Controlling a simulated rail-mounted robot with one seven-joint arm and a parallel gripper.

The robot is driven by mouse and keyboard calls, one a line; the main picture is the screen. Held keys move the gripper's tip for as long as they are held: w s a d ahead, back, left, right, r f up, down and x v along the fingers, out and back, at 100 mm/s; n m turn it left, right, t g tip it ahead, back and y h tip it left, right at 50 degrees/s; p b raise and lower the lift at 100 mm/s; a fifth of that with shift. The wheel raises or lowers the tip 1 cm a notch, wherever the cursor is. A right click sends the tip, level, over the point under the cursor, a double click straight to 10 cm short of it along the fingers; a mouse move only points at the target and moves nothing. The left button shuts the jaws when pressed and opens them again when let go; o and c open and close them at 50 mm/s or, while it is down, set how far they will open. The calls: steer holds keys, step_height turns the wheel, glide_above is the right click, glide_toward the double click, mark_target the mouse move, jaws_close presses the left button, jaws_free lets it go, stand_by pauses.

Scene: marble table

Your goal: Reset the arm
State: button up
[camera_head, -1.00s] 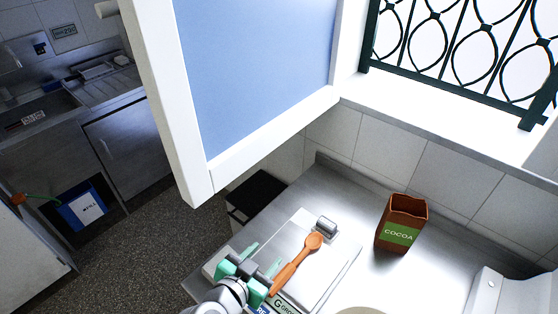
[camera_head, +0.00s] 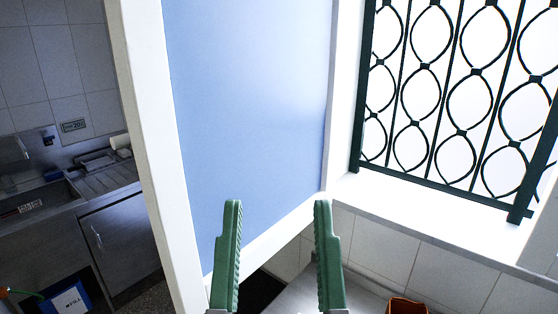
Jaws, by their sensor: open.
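My gripper (camera_head: 276,256) is at the bottom middle of the view, pointing up. Its two green fingers are wide apart with nothing between them. It appears in front of the blue panel with a white frame (camera_head: 255,130) and the steel counter (camera_head: 300,297). My arm behind the fingers is out of the frame.
The white-framed panel's edge (camera_head: 160,150) rises left of my gripper. A barred window (camera_head: 455,100) with a white sill (camera_head: 430,210) is at the right. The top of the brown cocoa box (camera_head: 405,306) shows at the bottom right. A sink counter (camera_head: 60,200) stands far left.

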step_height(320, 180, up, 25)
steer(key=p, duration=2.2)
steer(key=shift+a+r, duration=0.1)
